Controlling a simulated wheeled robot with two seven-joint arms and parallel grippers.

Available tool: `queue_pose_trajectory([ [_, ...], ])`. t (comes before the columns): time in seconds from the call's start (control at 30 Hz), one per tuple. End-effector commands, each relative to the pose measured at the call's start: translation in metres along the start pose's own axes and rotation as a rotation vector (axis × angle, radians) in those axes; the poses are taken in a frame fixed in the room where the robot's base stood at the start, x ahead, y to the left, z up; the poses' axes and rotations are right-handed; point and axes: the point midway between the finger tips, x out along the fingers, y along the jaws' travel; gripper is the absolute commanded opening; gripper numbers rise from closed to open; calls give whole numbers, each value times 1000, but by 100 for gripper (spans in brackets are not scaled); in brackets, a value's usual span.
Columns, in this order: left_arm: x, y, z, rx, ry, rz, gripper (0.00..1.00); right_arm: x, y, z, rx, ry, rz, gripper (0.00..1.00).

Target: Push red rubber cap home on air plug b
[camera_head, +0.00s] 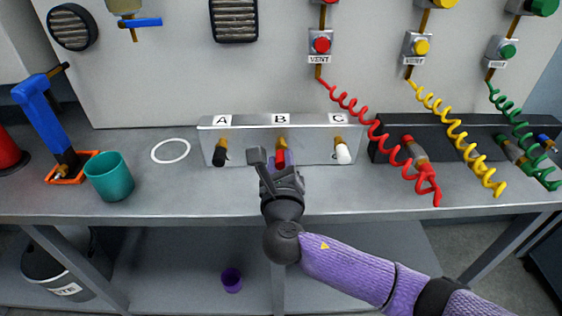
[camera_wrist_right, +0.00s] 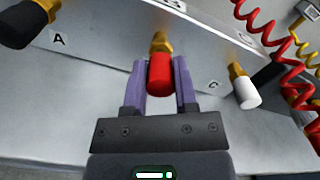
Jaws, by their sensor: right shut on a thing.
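The red rubber cap (camera_wrist_right: 160,75) sits between the two purple fingers of my right gripper (camera_wrist_right: 160,85), which is shut on it. The cap is in line with the brass air plug B (camera_wrist_right: 159,42), its far end meeting the brass; I cannot tell how far it is pushed on. In the head view my right gripper (camera_head: 279,163) is in front of the B label on the metal block, and the red cap (camera_head: 280,158) shows between the fingers. Plug B (camera_head: 282,142) is partly hidden there. My left gripper is not in view.
The metal block (camera_head: 240,131) also bears plug A with a black cap (camera_head: 219,157) and plug C with a white cap (camera_head: 343,154). Coiled red hose (camera_head: 380,135) hangs to the right. A teal cup (camera_head: 109,177) and a white ring mark (camera_head: 170,151) are left on the bench.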

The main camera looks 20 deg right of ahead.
Motion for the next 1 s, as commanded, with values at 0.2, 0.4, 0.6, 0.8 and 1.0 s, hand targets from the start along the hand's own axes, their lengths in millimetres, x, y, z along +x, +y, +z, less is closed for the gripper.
queue_pose_trajectory([
  [0.2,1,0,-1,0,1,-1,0,3,0,-1,0,1,-1,0],
  [0.4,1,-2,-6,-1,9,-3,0,6,0,0,0,-1,0,0],
  [0.6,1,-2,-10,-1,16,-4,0,10,0,0,0,-1,-1,0],
  [0.8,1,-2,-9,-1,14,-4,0,14,0,0,0,0,-1,0],
  [1.0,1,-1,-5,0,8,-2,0,14,0,0,0,-1,-1,0],
])
